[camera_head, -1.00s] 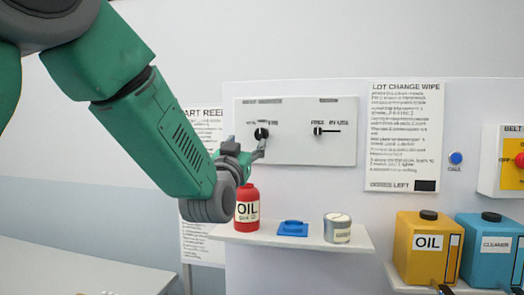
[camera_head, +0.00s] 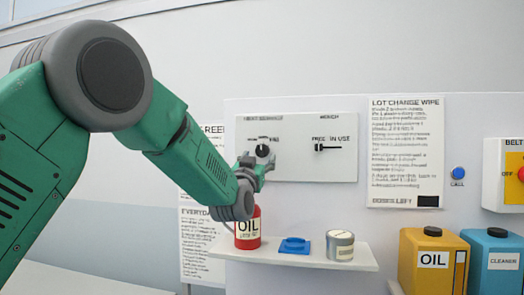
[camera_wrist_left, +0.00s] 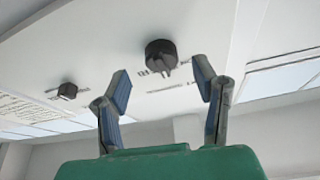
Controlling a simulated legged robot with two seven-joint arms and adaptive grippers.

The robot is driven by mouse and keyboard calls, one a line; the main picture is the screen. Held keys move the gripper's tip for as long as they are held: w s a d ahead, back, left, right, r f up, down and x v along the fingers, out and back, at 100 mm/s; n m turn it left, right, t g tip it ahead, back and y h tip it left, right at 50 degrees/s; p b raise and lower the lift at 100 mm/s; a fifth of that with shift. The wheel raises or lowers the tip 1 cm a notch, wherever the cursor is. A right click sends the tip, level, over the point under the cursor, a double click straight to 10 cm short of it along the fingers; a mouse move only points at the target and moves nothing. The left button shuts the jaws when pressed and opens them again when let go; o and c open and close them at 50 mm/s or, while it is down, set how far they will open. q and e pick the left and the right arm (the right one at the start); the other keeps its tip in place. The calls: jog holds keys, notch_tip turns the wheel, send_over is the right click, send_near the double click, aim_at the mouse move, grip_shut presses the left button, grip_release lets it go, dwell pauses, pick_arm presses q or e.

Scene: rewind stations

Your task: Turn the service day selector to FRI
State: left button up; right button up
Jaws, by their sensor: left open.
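The service day selector is a black round knob (camera_head: 262,150) on the left of a white wall panel (camera_head: 300,170). Its lettering is too small to read surely. In the left wrist view the knob (camera_wrist_left: 161,57) stands just beyond and between the fingertips, with its pointer toward the gripper body. My left gripper (camera_head: 258,170) is open and empty, just below the knob in the head view. The left wrist view shows its two fingers (camera_wrist_left: 160,82) spread apart, with a gap to the knob. My right gripper is out of view.
Below, a shelf (camera_head: 310,259) holds a red oil can (camera_head: 248,232), a blue item (camera_head: 294,245) and a tin (camera_head: 340,245). Yellow (camera_head: 433,262) and blue (camera_head: 492,262) containers stand at right.

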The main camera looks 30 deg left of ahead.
aim_at(261, 154)
pick_arm(q)
jog(key=shift+x, duration=1.2)
jog(key=shift+w+a+r+p, duration=0.15)
jog(key=shift+w+r+p, duration=0.05)
jog(key=shift+w+p, duration=0.2)
jog(key=c, duration=1.1)
jog(key=shift+c, duration=0.2)
